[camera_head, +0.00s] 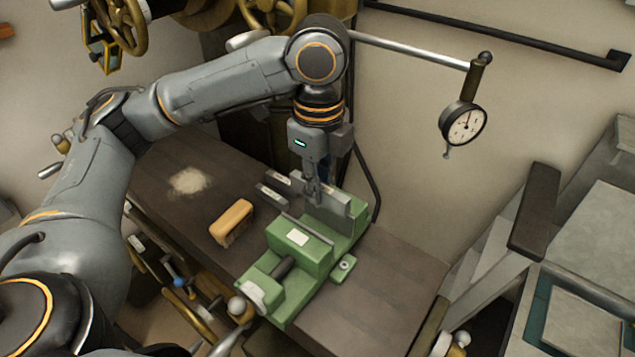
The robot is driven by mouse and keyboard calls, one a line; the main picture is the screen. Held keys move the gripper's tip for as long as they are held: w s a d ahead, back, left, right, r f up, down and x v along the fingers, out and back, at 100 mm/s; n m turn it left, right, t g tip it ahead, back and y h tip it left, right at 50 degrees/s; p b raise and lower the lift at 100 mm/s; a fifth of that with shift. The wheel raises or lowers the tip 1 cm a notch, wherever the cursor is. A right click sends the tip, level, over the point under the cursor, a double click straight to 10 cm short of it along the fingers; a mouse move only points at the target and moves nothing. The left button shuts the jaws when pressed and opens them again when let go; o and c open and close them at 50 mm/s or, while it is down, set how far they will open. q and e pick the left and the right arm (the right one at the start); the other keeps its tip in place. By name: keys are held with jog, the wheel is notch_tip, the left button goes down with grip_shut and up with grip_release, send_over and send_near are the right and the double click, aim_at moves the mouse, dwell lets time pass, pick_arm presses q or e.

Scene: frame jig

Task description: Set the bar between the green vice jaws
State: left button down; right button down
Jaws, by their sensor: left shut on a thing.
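The green vice (306,252) stands on the dark bench, with its two jaws apart and a gap between them. My left gripper (314,192) points down over the back jaw side of the vice. The fingers hide part of the bar. I cannot tell whether the bar rests in the gap or is held just above it. My right gripper is not in view.
A tan wooden block or brush (232,222) lies left of the vice on the bench (375,290). A short grey piece (271,196) shows just left of the vice. A dial gauge (464,125) hangs from an arm at upper right. The bench right of the vice is clear.

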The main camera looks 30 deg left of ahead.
pick_arm(q)
jog(key=shift+f+b, duration=0.6)
jog(key=shift+f, duration=0.1)
jog(key=shift+s+f, duration=0.1)
jog(key=shift+f, duration=0.05)
jog(key=shift+s+f, duration=0.1)
jog(key=shift+f, duration=0.2)
jog(key=shift+f+b, duration=0.3)
jog(key=shift+f, duration=0.7)
jog(key=shift+f+b, duration=0.3)
jog(key=shift+f, duration=0.3)
jog(key=shift+f+b, duration=0.3)
jog(key=shift+f, duration=1.45)
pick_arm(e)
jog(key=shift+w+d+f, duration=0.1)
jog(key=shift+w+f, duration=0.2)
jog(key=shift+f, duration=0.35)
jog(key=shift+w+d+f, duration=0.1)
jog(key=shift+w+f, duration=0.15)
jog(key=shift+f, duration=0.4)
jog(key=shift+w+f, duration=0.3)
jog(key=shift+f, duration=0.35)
